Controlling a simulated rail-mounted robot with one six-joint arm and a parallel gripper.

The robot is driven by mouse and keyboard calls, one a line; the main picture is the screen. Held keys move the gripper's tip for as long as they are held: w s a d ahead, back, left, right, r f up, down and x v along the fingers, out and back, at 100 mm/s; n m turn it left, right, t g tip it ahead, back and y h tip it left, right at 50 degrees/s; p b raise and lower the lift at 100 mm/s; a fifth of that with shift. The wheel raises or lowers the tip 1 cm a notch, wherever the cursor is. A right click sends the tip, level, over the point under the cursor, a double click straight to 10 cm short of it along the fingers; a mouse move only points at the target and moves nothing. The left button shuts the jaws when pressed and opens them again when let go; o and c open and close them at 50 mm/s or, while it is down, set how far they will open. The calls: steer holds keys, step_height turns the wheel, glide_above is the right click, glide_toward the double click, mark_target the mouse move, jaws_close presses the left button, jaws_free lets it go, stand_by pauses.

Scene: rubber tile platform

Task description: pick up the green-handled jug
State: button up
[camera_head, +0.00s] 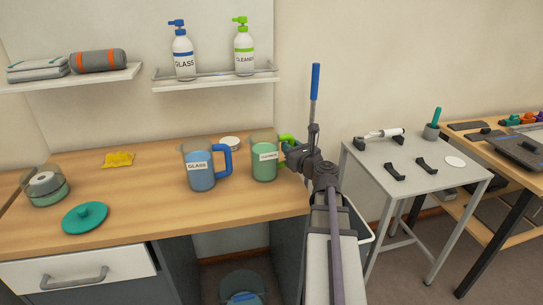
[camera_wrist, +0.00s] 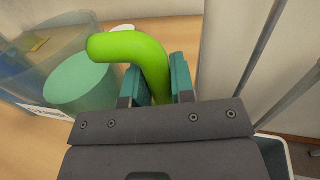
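The green-handled jug (camera_head: 264,160) is a clear jug with pale green contents and a white label. It stands upright on the wooden counter, at the right end. Its bright green handle (camera_wrist: 135,52) points right, toward my gripper. My gripper (camera_head: 291,150) is at the jug's right side. In the wrist view, its two teal fingers (camera_wrist: 160,85) lie on either side of the handle and appear to press against it, with no clear gap. The jug body (camera_wrist: 84,85) is at the left of that view. The lower handle is hidden behind my gripper.
A blue-handled jug (camera_head: 199,170) labelled GLASS stands close on the left. A white round lid (camera_head: 230,142) lies behind. A shelf (camera_head: 215,84) with two pump bottles hangs above. A grey side table (camera_head: 414,176) stands right, beyond a gap.

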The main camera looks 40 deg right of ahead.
jaws_close()
step_height(320, 180, up, 10)
steer(key=p, duration=1)
steer(key=shift+r, duration=0.15)
